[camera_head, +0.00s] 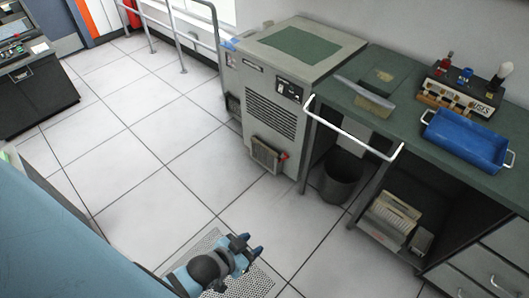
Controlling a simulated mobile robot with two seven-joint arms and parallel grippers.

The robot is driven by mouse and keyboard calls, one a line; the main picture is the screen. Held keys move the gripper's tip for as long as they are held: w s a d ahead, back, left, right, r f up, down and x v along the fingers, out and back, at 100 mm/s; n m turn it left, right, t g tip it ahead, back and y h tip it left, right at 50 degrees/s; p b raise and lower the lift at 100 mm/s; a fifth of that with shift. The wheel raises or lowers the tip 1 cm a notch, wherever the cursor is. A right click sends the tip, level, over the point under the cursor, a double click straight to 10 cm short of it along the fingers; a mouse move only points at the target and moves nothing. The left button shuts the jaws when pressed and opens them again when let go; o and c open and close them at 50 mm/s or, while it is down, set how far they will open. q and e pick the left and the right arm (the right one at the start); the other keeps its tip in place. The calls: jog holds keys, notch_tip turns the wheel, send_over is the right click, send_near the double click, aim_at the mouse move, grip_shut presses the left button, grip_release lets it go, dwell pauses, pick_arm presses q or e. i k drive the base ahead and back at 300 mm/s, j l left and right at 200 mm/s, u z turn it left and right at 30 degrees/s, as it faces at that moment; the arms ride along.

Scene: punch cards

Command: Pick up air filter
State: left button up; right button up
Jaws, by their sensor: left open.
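What looks like the air filter (264,154) is a small tan-framed panel with a dark mesh face and a red piece at its right side. It is at the lower front of the beige machine cabinet (270,108), below the louvred vent. I cannot tell whether it is seated in the cabinet or leans on it. My left gripper (254,247) is low in the picture, open and empty, over the perforated floor tile (262,281). It is well apart from the filter. My right gripper is not in view.
A green-topped workbench (400,114) with a white rail (352,134) stands right of the cabinet. A blue tray (465,140) lies on it. A dark bin (341,177) and a box of cards (391,217) are below. The tiled floor between gripper and cabinet is clear.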

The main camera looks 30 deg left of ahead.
aim_at(266, 154)
jog(key=i+j+z, duration=0.1)
jog(key=j, duration=0.35)
jog(key=i+j+z, duration=0.15)
jog(key=i+j, duration=0.15)
jog(key=j, duration=0.2)
jog(key=i+j+z, duration=0.1)
jog(key=j, duration=0.4)
jog(key=i+j+z, duration=0.15)
jog(key=j, duration=0.35)
jog(key=i+j+z, duration=0.1)
jog(key=j, duration=0.4)
jog(key=i+j+z, duration=0.15)
jog(key=j, duration=0.4)
jog(key=i+j+z, duration=0.1)
jog(key=i+j, duration=0.45)
